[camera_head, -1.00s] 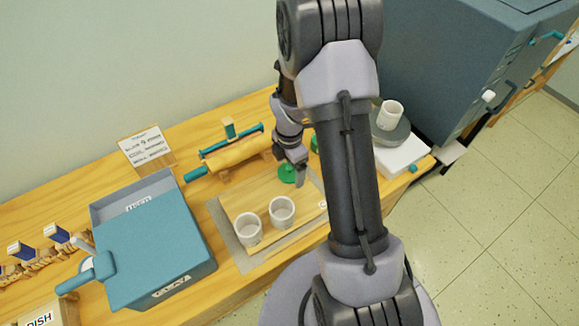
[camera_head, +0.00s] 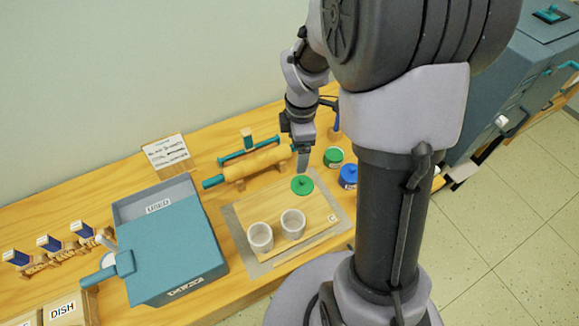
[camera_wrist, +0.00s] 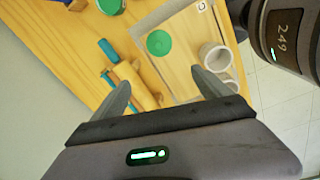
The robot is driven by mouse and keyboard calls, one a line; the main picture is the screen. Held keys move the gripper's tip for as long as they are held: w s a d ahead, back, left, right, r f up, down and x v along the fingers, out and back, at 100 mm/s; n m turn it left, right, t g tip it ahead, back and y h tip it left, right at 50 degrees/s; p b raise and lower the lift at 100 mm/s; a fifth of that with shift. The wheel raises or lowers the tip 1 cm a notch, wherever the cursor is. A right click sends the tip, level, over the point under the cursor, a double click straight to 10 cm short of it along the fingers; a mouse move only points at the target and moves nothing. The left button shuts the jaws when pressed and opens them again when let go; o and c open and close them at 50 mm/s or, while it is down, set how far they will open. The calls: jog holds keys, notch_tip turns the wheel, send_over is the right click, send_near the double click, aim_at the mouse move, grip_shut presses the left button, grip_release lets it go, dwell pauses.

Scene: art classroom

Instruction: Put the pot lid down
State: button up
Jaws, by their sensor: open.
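The green pot lid (camera_head: 302,185) lies flat on the wooden board (camera_head: 318,205), behind two white cups. It also shows in the wrist view (camera_wrist: 159,42), beyond the fingertips and apart from them. My gripper (camera_head: 303,162) hangs above and just behind the lid in the head view. In the wrist view my gripper (camera_wrist: 163,88) has its two fingers spread wide with nothing between them. A green pot (camera_head: 334,157) and a blue pot (camera_head: 348,176) stand to the right of my gripper.
White cups (camera_head: 260,237) and (camera_head: 293,223) stand on the board's front part. A rolling pin (camera_head: 257,162) lies on a rack behind it. A blue box (camera_head: 170,250) marked USED stands left. A sign (camera_head: 165,150) stands at the back.

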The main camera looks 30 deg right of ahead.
jog(key=s+a+r+m+t+y, duration=0.2)
jog(key=s+a+r+m+t, duration=0.3)
jog(key=s+a+r+m, duration=0.9)
notch_tip(320, 180, up, 3)
jog(key=s+m, duration=0.3)
jog(key=m, duration=0.2)
jog(key=shift+d, duration=0.1)
